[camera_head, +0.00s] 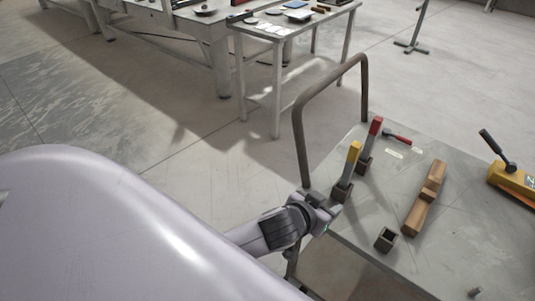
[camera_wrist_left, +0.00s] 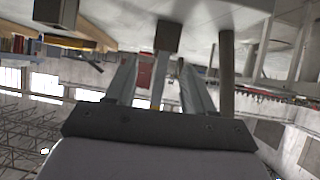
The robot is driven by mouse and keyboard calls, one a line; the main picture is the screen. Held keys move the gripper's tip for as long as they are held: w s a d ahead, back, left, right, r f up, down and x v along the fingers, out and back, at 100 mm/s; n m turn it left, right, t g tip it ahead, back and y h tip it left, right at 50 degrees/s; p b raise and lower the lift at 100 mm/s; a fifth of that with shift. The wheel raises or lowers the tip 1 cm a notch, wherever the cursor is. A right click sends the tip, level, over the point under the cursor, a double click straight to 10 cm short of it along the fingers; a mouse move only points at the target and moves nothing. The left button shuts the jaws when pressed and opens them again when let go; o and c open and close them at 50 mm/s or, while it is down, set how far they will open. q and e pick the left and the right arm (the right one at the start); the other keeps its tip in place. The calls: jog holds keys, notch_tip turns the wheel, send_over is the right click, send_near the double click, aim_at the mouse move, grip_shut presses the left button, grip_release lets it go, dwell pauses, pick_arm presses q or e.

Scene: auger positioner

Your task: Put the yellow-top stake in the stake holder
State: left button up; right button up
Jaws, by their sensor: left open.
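The yellow-top stake (camera_head: 355,153) stands upright, leaning slightly, in a dark square socket (camera_head: 342,192) near the table's left edge. An empty dark square stake holder (camera_head: 386,240) stands nearer to me on the table. My left gripper (camera_head: 331,208) is open, at the table edge just left of and below the yellow-top stake's socket. In the left wrist view, which is upside down, the stake (camera_wrist_left: 157,92) shows between the open fingers, its socket (camera_wrist_left: 168,36) beyond them. I cannot tell whether the fingers touch it. My right gripper is not in view.
A red-top stake (camera_head: 375,127) stands in another socket just behind. A bent metal rail (camera_head: 298,140) rises at the table's left edge. A wooden block (camera_head: 424,200), a red-handled tool (camera_head: 398,137) and a yellow device (camera_head: 512,180) lie to the right. Bare tabletop (camera_head: 450,240) lies between.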

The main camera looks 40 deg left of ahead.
pick_arm(q)
jog(key=s+a+f, duration=0.2)
jog(key=s+f, duration=0.2)
jog(key=s, duration=0.5)
jog(key=s+a+f+m, duration=0.1)
jog(key=s+a+f, duration=0.2)
jog(key=s+f, duration=0.2)
jog(key=s, duration=0.3)
jog(key=shift+s+a+f+g+h, duration=0.2)
jog(key=shift+s+g+h, duration=0.1)
jog(key=shift+s+g, duration=0.1)
jog(key=shift+c, duration=1)
jog(key=shift+d, duration=0.1)
